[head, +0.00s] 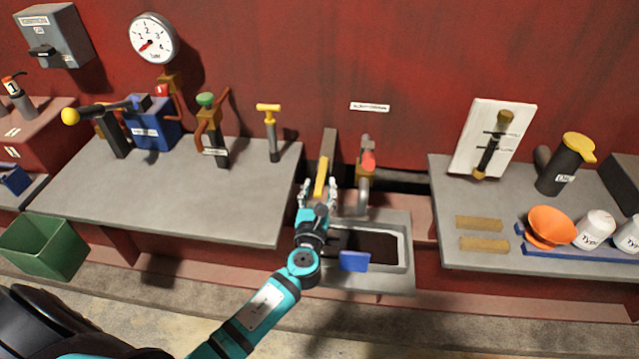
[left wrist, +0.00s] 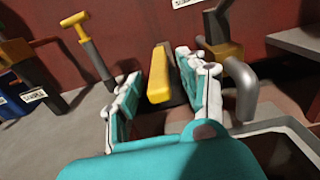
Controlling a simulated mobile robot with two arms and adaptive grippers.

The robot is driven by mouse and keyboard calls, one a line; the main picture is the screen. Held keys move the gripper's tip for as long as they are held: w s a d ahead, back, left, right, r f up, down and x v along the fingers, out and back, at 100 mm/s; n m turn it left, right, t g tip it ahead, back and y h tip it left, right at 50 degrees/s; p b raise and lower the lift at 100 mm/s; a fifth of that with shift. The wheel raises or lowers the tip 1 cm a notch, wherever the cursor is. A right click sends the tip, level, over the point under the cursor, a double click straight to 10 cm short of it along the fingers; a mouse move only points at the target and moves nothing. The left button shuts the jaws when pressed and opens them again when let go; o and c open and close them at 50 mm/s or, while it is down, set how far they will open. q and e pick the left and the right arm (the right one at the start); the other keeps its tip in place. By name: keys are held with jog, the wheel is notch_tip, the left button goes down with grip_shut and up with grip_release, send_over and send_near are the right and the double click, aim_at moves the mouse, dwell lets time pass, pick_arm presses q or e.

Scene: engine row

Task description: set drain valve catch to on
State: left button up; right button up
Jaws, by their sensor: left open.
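A yellow bar-shaped handle (head: 321,177) stands by a grey upright post (head: 329,148) at the left end of the sink; it looks like the catch, though I cannot read a label on it. My left gripper (head: 319,193) is open, with its fingers pointing toward the wall. In the left wrist view the yellow handle (left wrist: 159,77) appears between the two open fingers (left wrist: 160,90). I cannot tell whether either finger touches it. The handle's lower end is partly hidden by the gripper. My right gripper is not in view.
A grey pipe with a red-topped valve (head: 366,163) stands just right of the gripper. A sink (head: 402,240) with a blue flap (head: 354,261) lies below. A yellow T-handle (head: 268,110) stands left on the workbench (head: 150,205). The right bench (head: 500,205) holds a funnel and cans.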

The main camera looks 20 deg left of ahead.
pick_arm(q)
jog(key=shift+w+a, duration=0.2)
jog(key=shift+w, duration=0.5)
grip_shut()
